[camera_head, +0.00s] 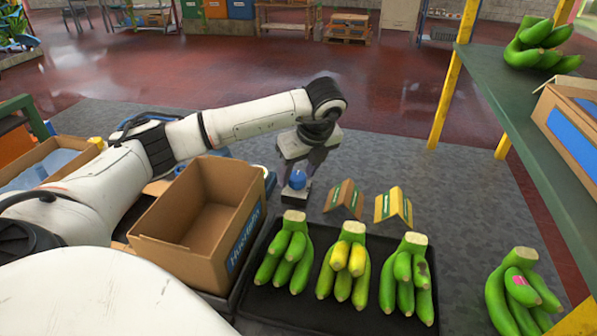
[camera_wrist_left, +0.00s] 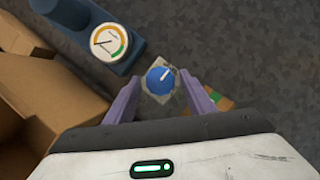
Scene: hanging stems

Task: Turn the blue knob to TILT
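The blue knob (camera_head: 299,180) sits on a small grey base beside the cardboard box. In the left wrist view the blue knob (camera_wrist_left: 159,82) shows a white pointer mark aimed to the upper right. Any lettering around it is too small to read. My left gripper (camera_head: 311,162) points down just above and behind the knob. In the left wrist view my left gripper (camera_wrist_left: 160,76) is open, with one purple finger on each side of the knob and visible gaps between. Whether the fingers are down at the knob's height I cannot tell. My right gripper is not in view.
An open cardboard box (camera_head: 183,247) stands left of the knob. A black tray (camera_head: 300,315) with banana bunches lies in front. Two folded cards (camera_head: 394,206) stand to the right. A round gauge (camera_wrist_left: 108,42) on a blue body lies near the knob. A green shelf (camera_head: 510,110) is at right.

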